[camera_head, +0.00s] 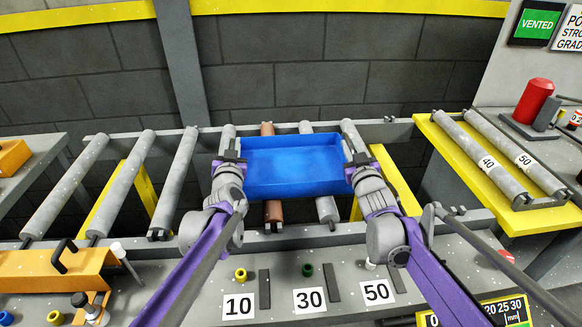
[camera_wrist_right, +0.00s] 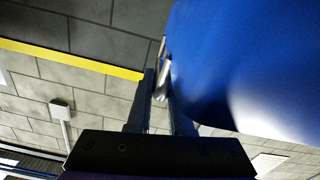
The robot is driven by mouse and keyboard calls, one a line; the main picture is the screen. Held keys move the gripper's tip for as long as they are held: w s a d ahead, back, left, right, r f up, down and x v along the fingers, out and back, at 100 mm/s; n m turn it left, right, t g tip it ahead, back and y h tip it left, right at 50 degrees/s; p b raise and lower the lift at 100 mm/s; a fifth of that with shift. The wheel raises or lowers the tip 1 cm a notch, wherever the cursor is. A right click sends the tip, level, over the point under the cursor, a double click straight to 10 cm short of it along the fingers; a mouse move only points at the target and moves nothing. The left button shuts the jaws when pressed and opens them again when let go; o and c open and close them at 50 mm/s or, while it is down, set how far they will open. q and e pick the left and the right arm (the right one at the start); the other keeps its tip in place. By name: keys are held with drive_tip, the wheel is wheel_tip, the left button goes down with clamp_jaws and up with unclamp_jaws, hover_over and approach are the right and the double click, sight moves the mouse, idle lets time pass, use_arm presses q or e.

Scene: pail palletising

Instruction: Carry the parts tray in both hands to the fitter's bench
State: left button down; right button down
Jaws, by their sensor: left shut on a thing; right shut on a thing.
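The blue parts tray (camera_head: 293,190) is in the middle of the head view, over the roller conveyor, and looks empty and about level. My left gripper (camera_head: 231,160) is shut on its left end wall. My right gripper (camera_head: 358,161) is shut on its right end wall. In the right wrist view the tray's blue side (camera_wrist_right: 235,60) fills the upper right, and the right gripper's fingers (camera_wrist_right: 160,95) are against it. I cannot tell whether the tray touches the rollers beneath. The fitter's bench cannot be identified for certain.
Grey rollers (camera_head: 175,185) and a brown roller (camera_head: 273,212) lie around and under the tray. A ledge with labels 10, 30 and 50 (camera_head: 308,300) runs in front. An orange fixture (camera_head: 55,275) stands left. A yellow table (camera_head: 470,180) with rollers and a red cylinder (camera_head: 534,100) are right.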

use_arm(q)
drive_tip(key=shift+a+r, duration=0.1)
use_arm(e)
drive_tip(key=shift+d, duration=0.15)
